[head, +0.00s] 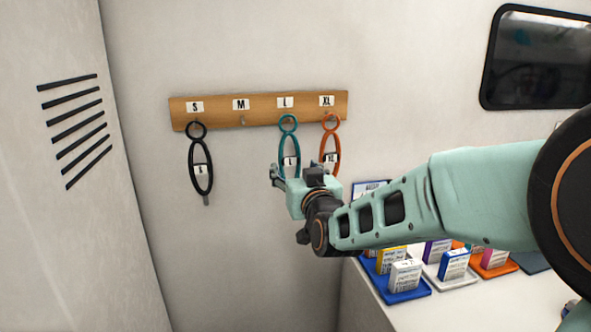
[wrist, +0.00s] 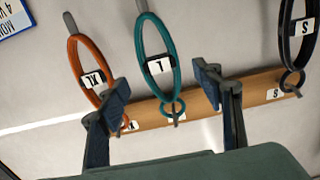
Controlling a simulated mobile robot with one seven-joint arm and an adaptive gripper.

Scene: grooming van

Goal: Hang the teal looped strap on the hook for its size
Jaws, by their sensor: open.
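The teal looped strap (head: 290,160) hangs upright by its small ring at the L hook of the wooden hook rail (head: 262,108). Its white tag reads L, clear in the wrist view (wrist: 160,65). My gripper (head: 291,175) is in front of the strap's lower part and hides its lower end in the head view. In the wrist view my gripper (wrist: 162,88) is open and empty. Its fingers are on either side of the teal strap in the picture, with no visible contact. The M hook (head: 242,121) is bare.
A black strap (head: 201,165) hangs at S and an orange strap (head: 330,145) at XL, close beside the teal one. Below right, a white counter (head: 450,305) holds small boxes in coloured trays. A vented panel (head: 70,130) stands at left.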

